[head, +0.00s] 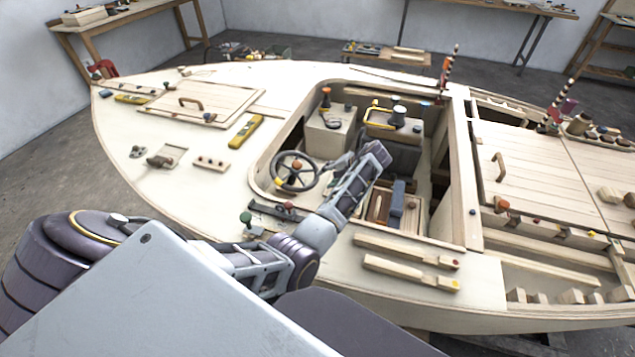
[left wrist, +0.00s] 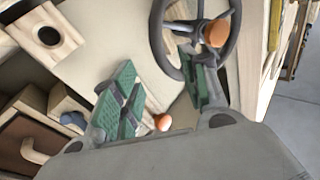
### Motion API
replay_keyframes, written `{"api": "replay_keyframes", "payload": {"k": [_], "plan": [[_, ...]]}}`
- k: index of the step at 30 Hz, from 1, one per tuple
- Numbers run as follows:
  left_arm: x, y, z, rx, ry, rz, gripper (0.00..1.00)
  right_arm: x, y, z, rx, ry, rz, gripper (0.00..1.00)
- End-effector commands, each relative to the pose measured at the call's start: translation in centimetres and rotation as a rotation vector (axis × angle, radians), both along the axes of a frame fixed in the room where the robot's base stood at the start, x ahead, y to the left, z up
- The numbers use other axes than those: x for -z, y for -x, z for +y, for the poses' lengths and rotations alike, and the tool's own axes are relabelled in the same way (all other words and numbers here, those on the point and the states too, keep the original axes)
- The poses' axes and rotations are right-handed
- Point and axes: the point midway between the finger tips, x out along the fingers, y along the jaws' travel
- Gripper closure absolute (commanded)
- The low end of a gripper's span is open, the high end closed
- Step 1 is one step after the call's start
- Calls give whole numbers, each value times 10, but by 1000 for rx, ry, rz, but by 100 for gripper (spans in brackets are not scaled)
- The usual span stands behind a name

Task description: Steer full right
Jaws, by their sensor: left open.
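My left gripper (head: 330,170) is just right of the wheel in the head view, over the cockpit. In the left wrist view its green-padded fingers (left wrist: 155,80) are apart with nothing between them. Whether a finger touches the rim I cannot tell. My right gripper is not in view.
A green-knobbed lever (head: 246,218) is on the near deck. Right of the wheel are a box with an orange-topped item (head: 325,98) and a seat-like block (head: 392,125). An open wooden compartment (head: 378,208) lies under my wrist. The foredeck holds a yellow level (head: 245,131).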

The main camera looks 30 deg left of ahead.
Motion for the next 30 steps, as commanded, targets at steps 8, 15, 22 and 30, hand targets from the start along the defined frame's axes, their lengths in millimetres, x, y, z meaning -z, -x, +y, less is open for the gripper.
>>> {"api": "replay_keyframes", "payload": {"k": [8, 15, 22, 30], "plan": [[28, 0, 26, -1, -1, 2, 56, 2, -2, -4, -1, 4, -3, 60], [49, 0, 43, 0, 1, 1, 56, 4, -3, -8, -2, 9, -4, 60], [57, 0, 51, 0, 0, 0, 56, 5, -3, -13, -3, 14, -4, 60], [57, 0, 52, 0, 1, 0, 56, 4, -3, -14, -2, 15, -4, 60]]}}
